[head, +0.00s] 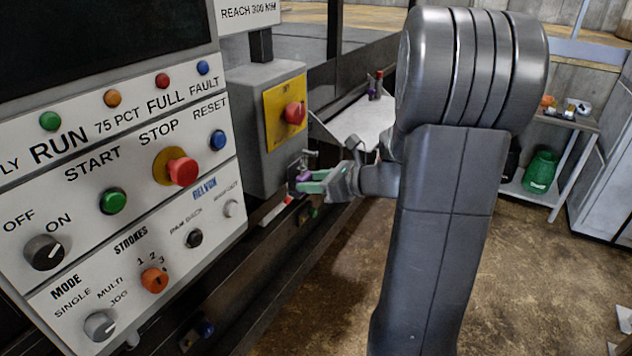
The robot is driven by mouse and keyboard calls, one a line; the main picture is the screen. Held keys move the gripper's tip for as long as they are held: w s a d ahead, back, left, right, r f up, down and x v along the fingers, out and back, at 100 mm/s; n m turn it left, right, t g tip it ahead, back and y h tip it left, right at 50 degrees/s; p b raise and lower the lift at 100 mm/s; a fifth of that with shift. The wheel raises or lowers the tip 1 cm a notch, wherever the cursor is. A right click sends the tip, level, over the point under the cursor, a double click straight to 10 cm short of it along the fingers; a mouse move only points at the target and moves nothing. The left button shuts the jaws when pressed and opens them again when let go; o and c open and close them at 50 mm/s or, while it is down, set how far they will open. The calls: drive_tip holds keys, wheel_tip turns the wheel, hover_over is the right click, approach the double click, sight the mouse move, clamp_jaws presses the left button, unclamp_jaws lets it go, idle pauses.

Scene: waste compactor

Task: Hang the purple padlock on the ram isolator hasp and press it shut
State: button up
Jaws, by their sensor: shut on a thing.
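The purple padlock (304,176) is small in the head view, between the fingers of my gripper (311,184). The gripper has green finger pads and is shut on the padlock. It sits just below the lower right corner of the grey isolator box (262,150), which has a yellow plate (274,112) and a red knob (295,113). A small metal part shows just above the padlock; I cannot tell whether it is the hasp or the padlock's shackle. I cannot tell whether the shackle is through the hasp or closed.
A control panel (135,220) with buttons and knobs fills the left. A pale shelf (355,126) with small bottles lies behind my gripper. A side table (540,196) with a green bin (540,172) stands at the right. My arm hides the middle; open floor lies at the lower right.

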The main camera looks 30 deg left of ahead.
drive_tip(key=shift+a, duration=0.55)
drive_tip(key=shift+f, duration=0.2)
idle(0.4)
drive_tip(key=o, duration=1)
drive_tip(key=shift+c, duration=0.2)
drive_tip(key=shift+d, duration=0.1)
drive_tip(key=shift+c, duration=0.4)
drive_tip(key=shift+p+v, duration=0.3)
drive_tip(key=shift+v, duration=0.55)
drive_tip(key=shift+p+v, duration=0.85)
drive_tip(key=shift+v, duration=1.75)
